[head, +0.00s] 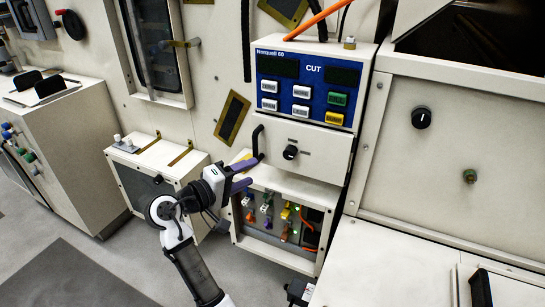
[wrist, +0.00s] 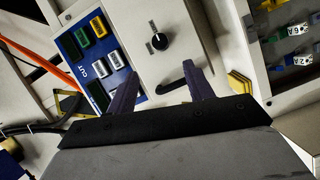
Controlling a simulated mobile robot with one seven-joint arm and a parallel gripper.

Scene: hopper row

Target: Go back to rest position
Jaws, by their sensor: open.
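My gripper (head: 254,171) is in front of the machine cabinet in the head view, its two purple fingers apart and pointing right. In the wrist view the fingers (wrist: 160,78) are spread with nothing held between them. A black bar handle (head: 257,143) on the left of the cabinet's front panel is close to the upper finger. In the wrist view the handle (wrist: 174,80) shows between the fingertips, nearer the right one. I cannot tell whether a finger touches it.
The blue control panel (head: 305,90) sits above the panel with a black knob (head: 290,152). Below is an open bay (head: 275,217) with coloured connectors. A low white box (head: 152,165) stands left of my arm. Grey floor (head: 75,272) is clear at the lower left.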

